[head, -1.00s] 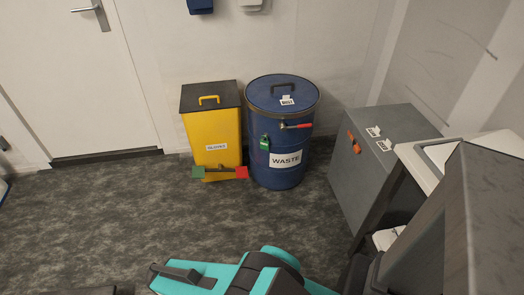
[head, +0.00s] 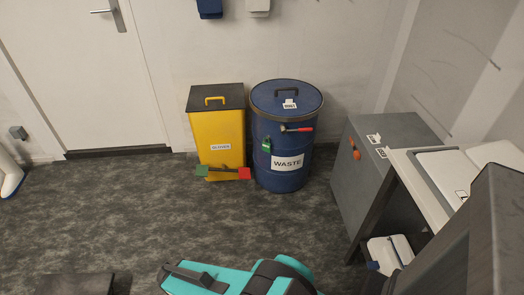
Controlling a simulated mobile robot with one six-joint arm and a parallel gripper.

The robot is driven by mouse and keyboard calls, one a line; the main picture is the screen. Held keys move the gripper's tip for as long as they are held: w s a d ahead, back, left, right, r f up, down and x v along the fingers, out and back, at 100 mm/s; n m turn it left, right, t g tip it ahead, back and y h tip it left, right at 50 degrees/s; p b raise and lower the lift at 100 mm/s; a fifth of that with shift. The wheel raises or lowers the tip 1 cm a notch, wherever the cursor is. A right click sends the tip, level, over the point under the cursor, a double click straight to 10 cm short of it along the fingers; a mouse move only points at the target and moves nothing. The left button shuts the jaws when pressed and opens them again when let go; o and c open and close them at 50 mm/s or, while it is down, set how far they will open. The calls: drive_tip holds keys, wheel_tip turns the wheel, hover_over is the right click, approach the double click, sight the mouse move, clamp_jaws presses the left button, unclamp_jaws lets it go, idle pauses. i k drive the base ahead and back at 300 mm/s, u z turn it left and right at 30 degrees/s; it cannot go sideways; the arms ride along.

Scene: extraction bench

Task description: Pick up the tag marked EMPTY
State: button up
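Small white tags with dark print show in the head view. One tag (head: 290,104) is on the lid of the blue WASTE drum (head: 284,140). Two more, an upper tag (head: 374,138) and a lower tag (head: 382,152), are on top of the grey cabinet (head: 392,128). Another small white tag (head: 461,195) is on the bench at the right. The print is too small for me to tell which one reads EMPTY. Part of my teal and black arm shows at the bottom edge. My gripper's fingers are not in view.
A yellow bin (head: 218,135) stands left of the drum, with a red and green bar at its front. The light bench (head: 416,192) is at the right, with a white container (head: 388,252) below it. The dark floor (head: 110,215) is open at the left and middle.

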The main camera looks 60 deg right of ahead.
sight(266, 146)
drive_tip(key=z, duration=0.15)
drive_tip(key=i, duration=0.95)
drive_tip(key=u, duration=0.05)
